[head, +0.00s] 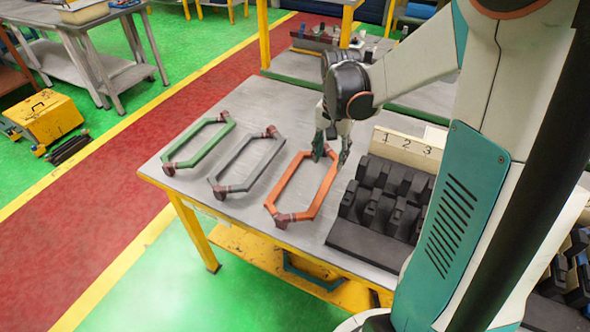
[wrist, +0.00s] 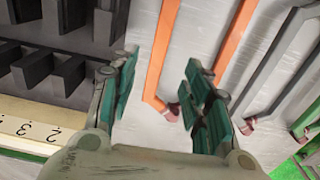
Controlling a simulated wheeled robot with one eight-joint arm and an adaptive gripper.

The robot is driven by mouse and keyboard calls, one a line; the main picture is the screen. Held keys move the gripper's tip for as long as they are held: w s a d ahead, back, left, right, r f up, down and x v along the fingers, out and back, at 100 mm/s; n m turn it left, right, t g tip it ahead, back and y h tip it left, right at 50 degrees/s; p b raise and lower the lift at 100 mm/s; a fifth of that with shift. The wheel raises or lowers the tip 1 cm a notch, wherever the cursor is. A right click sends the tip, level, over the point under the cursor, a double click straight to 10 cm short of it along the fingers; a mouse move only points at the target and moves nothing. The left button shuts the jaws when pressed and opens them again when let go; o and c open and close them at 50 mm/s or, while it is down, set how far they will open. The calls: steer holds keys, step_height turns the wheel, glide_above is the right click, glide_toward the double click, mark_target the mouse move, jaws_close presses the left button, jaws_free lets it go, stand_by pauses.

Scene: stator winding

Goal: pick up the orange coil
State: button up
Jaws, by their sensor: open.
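The orange coil (head: 303,188) is a long hexagonal loop with dark red ends, lying on the metal table. In the wrist view the orange coil (wrist: 162,50) runs up between and past my fingers, with a dark red end near the right finger. My gripper (head: 332,140) is over the far end of the coil in the head view. In the wrist view my gripper (wrist: 165,95) has its teal fingers spread apart, with nothing held between them. I cannot tell its exact height above the coil.
A grey coil (head: 247,167) and a green coil (head: 198,145) lie to the left on the table (head: 255,105). A black slotted block (head: 375,243) stands to the right, by a cream board numbered 1 2 3 (head: 405,146). Bare table lies around the coils.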

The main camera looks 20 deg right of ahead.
mark_target(326, 184)
step_height(326, 184, down, 13)
steer(key=b, duration=0.5)
steer(key=shift+a+f, duration=0.1)
steer(key=shift+f, duration=0.05)
jaws_close()
